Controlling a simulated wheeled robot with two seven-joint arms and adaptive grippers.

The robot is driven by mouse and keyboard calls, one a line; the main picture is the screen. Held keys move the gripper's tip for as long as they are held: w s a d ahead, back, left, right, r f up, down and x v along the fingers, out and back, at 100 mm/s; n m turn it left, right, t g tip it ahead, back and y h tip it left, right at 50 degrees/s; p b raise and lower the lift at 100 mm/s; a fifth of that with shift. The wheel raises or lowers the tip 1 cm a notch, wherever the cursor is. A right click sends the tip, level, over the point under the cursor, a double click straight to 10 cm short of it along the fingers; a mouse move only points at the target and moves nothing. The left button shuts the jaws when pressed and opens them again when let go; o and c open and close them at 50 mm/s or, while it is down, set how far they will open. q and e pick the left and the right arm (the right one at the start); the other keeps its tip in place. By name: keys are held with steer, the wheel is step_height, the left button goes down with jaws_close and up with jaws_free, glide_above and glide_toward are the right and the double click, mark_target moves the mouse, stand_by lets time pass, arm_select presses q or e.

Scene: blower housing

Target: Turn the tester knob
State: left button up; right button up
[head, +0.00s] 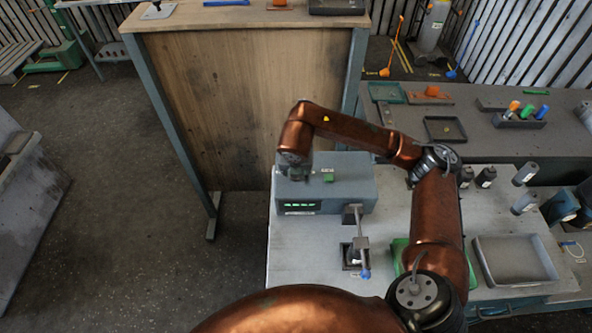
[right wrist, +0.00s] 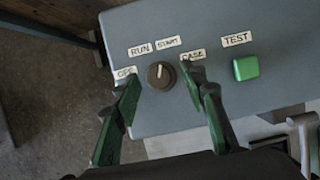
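The tester (head: 335,190) is a grey-blue box on the light bench, with a lit green display on its front. In the right wrist view its top panel (right wrist: 205,85) carries a dark round knob (right wrist: 161,75) with a pale pointer mark facing roughly up, towards the RUN label and the one beside it. A green TEST button (right wrist: 245,68) sits to the right. My right gripper (right wrist: 166,84) is open above the panel, one finger on each side of the knob, with visible gaps. In the head view the right gripper (head: 294,172) is over the box's left part. My left gripper is not in view.
A lever fixture with a blue tip (head: 364,274) stands in front of the tester. A grey tray (head: 515,262) and several dark cylinders (head: 486,177) are to the right. A wooden panel (head: 250,110) rises behind; open floor lies left.

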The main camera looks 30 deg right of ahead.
steer(key=v, duration=1.2)
steer(key=shift+s, duration=0.1)
